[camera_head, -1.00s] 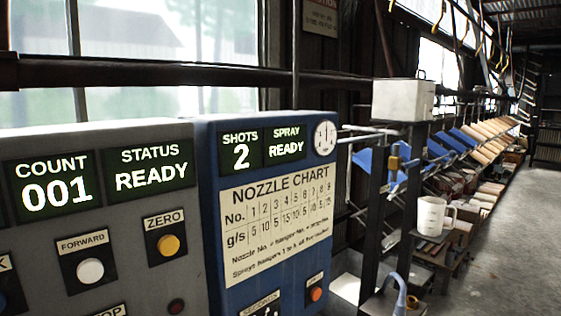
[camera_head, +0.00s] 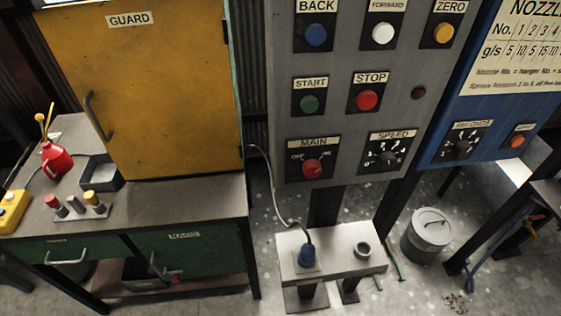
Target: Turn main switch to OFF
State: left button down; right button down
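The main switch (camera_head: 312,168) is a round red knob on a black plate under the label MAIN, low on the left of the grey control panel (camera_head: 345,60). OFF is marked at the upper left of its plate and another mark, likely ON, at the upper right. The knob's pointer is too small to read, so I cannot tell its setting. Neither of my grippers shows in the head view.
Close to the switch are the red STOP button (camera_head: 367,100), green START button (camera_head: 309,103) and black SPEED dial (camera_head: 387,158). A yellow GUARD cabinet (camera_head: 140,90) stands left. A pedestal with a blue plug (camera_head: 307,256) stands below the panel.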

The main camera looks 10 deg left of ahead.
aim_at(311, 167)
jog(key=k+j, duration=0.25)
jog(key=j, duration=0.15)
jog(key=k+j+z, duration=0.1)
jog(key=k+j, duration=0.15)
jog(key=j, duration=0.15)
jog(key=k+j, duration=0.25)
jog(key=j, duration=0.15)
jog(key=z, duration=0.05)
